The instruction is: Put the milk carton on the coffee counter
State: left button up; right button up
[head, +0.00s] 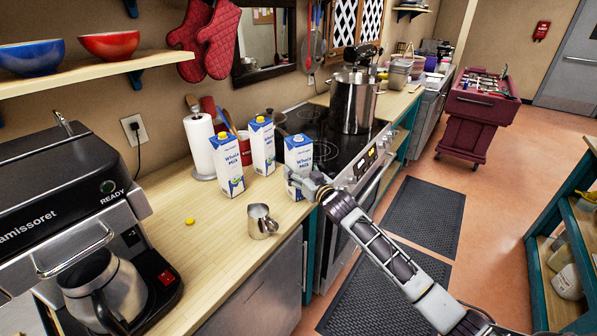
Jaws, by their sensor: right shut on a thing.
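I cannot tell whether that carton touches the counter. The wooden counter (207,262) with the coffee machine (60,190) runs along the left. My left gripper is not in view.
A steel milk jug (261,222) stands near the counter's front edge. A yellow cap-like piece (190,221) lies on the counter. A paper towel roll (200,147) stands behind the cartons. A large pot (352,102) is on the stove.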

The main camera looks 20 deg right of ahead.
aim_at(304, 175)
jog(key=shift+r, duration=0.1)
jog(key=o, duration=1.2)
jog(key=shift+s+d, duration=0.15)
jog(key=shift+s, duration=0.5)
jog(key=shift+v, duration=1.05)
jog(key=shift+s+d, duration=0.2)
jog(key=shift+s, duration=0.45)
jog(key=shift+s+d, duration=0.2)
jog(key=shift+s, duration=0.45)
jog(key=shift+v, duration=0.95)
jog(key=shift+s+d+b, duration=0.2)
jog(key=shift+s+b, duration=0.1)
jog(key=shift+s, duration=0.35)
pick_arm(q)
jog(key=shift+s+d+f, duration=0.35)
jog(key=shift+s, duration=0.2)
pick_arm(e)
jog(key=shift+v, duration=1.3)
